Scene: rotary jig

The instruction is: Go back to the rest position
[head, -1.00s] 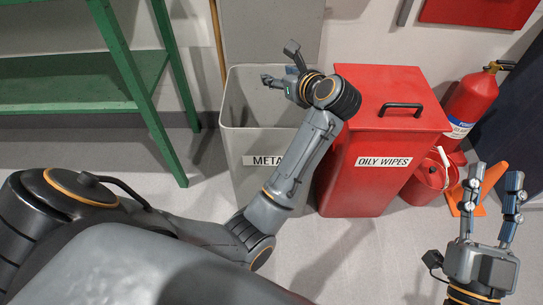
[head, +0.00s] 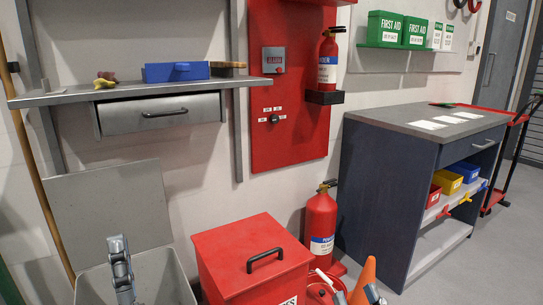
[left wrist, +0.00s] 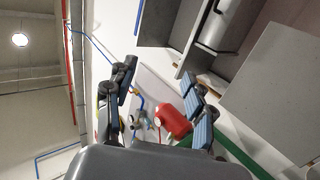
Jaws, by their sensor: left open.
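My left gripper (head: 121,268) shows at the bottom left of the head view, over the grey metal-waste bin (head: 165,268); only part of it is in the picture. In the left wrist view its two fingers (left wrist: 160,92) stand apart with nothing held between them.
A red lidded bin (head: 235,245) stands right of the grey bin, with a fire extinguisher (head: 321,225) behind it. A dark workbench (head: 375,180) is at the right. A wall shelf (head: 120,92) holds a blue tray (head: 176,72). Open floor (head: 470,265) lies at the far right.

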